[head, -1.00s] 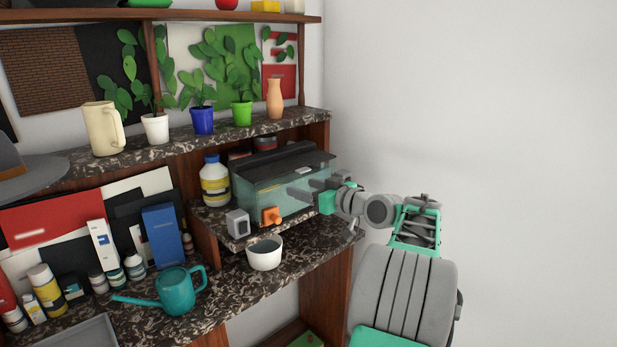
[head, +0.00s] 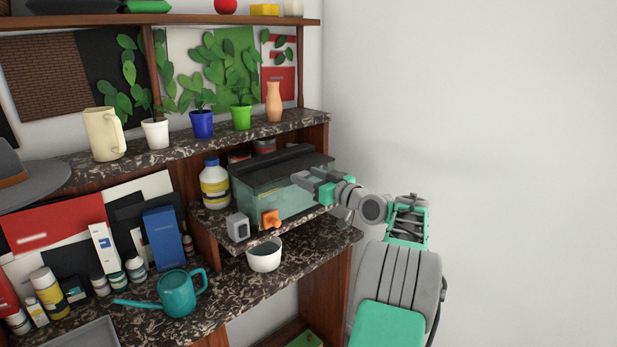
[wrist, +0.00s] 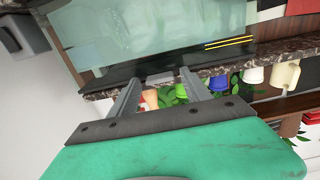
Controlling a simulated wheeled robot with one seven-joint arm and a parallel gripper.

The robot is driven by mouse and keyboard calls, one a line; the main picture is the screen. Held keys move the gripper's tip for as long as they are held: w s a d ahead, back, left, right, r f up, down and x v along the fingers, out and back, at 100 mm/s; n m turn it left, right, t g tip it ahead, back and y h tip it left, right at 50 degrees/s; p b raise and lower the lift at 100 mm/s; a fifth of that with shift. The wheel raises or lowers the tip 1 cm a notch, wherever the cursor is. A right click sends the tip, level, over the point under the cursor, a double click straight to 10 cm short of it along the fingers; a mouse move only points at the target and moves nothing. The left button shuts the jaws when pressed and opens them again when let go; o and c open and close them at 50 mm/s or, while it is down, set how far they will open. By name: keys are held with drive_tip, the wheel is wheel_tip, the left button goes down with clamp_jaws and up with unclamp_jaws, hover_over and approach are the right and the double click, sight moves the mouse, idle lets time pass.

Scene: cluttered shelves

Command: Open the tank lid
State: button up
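The glass tank (head: 262,204) stands on the small raised marble shelf at the right, with its dark lid (head: 262,173) down on top. In the wrist view, which is turned over, the glass (wrist: 150,35) fills the top and the dark lid edge (wrist: 105,75) runs below it. A small grey tab (wrist: 160,78) on that edge lies between my fingertips. My gripper (head: 305,181) is at the lid's front edge, to its right. In the wrist view my gripper (wrist: 162,75) has its fingers apart with nothing held. Whether a finger touches the lid I cannot tell.
An orange object (head: 271,218) and a grey box (head: 237,226) sit in front of the tank. A white-yellow bottle (head: 214,186) stands left of it. A white bowl (head: 264,256) is below. Potted plants line the shelf above. The wall side at right is free.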

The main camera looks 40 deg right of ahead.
clamp_jaws()
idle(0.4)
